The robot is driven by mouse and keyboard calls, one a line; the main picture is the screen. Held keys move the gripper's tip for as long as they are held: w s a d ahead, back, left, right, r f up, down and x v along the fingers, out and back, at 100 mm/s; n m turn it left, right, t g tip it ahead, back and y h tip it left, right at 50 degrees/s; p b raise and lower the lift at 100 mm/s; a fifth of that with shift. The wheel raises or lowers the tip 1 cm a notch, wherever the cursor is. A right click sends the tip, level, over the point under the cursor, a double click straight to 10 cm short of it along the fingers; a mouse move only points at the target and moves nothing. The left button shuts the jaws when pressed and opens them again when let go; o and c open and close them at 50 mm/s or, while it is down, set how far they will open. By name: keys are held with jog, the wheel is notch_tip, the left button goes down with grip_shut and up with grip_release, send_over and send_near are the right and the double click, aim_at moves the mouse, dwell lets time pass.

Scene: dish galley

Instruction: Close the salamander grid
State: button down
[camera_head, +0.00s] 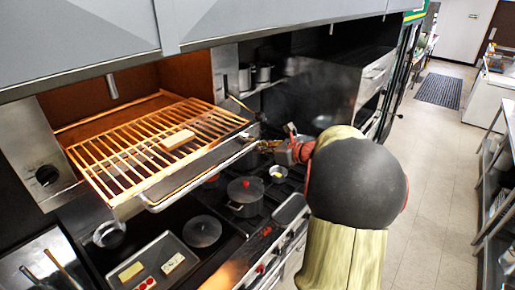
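The salamander grid (130,150) is a rack of orange-lit bars that slides out of the salamander at the upper left. It sticks well out over the stove. A small pale slab (177,139) lies on its bars. A metal bar handle (193,184) runs along the grid's front edge. My gripper (264,146) is at the right end of that handle, close to the grid's front right corner. My arm comes in from the right. The fingers are small and partly hidden, so I cannot tell whether they touch or hold the handle.
Below the grid is a stove with a lidded pot (245,192) and a dark round lid (202,231). A tray (130,255) with food pieces is at the lower left. A control knob (47,175) is on the salamander's left side. The aisle floor (440,150) at right is clear.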

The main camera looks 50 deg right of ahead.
jog(key=w+b, duration=0.1)
jog(key=w, duration=2.3)
jog(key=shift+w+a+b, duration=0.35)
jog(key=shift+a, duration=0.05)
